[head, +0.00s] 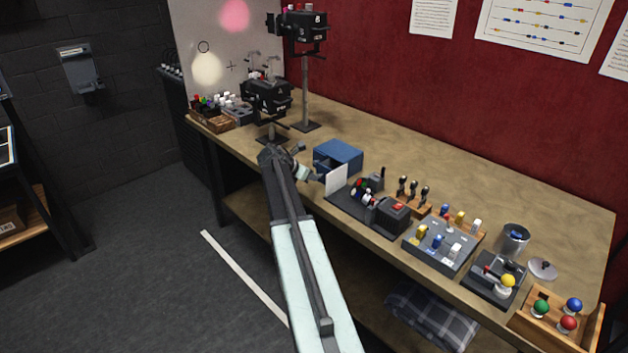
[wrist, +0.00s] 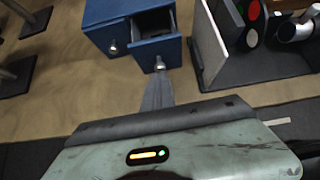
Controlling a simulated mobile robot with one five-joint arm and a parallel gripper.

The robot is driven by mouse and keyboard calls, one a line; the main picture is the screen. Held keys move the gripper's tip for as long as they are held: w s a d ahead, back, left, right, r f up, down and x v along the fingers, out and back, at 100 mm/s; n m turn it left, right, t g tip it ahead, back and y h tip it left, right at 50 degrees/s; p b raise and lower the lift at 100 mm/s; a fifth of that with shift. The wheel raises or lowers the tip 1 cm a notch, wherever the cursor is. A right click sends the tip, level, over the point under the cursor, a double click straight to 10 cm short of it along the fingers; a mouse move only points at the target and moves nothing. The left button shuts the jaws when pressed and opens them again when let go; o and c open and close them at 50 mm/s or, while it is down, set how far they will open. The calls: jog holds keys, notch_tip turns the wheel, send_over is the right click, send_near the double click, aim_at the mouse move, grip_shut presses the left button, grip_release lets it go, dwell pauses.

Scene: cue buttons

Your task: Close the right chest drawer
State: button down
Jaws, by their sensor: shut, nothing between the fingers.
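The blue chest (head: 340,152) stands on the workbench, just right of my gripper in the head view. In the wrist view the chest (wrist: 97,12) shows two drawer fronts with round metal knobs. The right drawer (wrist: 143,52) is pulled partly out, and its dark inside shows behind the front. The left drawer (wrist: 97,41) sits further back and looks closed. My gripper (head: 314,176) is shut and empty. In the wrist view its fingertips (wrist: 159,77) are at the right drawer's knob (wrist: 159,64); I cannot tell whether they touch it.
A pale upright panel (head: 336,180) stands close to the right of the drawer, with a control box (head: 392,215) beyond it. Black lamp stands (head: 272,136) are to the left. Bare bench top lies between the stands and chest.

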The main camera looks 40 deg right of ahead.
aim_at(323, 170)
jog(key=d, duration=0.6)
jog(key=shift+s+d, duration=0.1)
jog(key=shift+s, duration=0.25)
jog(key=shift+d+r, duration=0.15)
jog(key=shift+r, duration=0.05)
jog(key=shift+w, duration=0.1)
jog(key=shift+a, duration=0.35)
jog(key=a, duration=0.3)
jog(key=shift+a+f, duration=0.1)
jog(key=shift+f, duration=0.25)
jog(key=p+v, duration=0.6)
jog(key=v, duration=0.4)
jog(key=shift+a, duration=0.4)
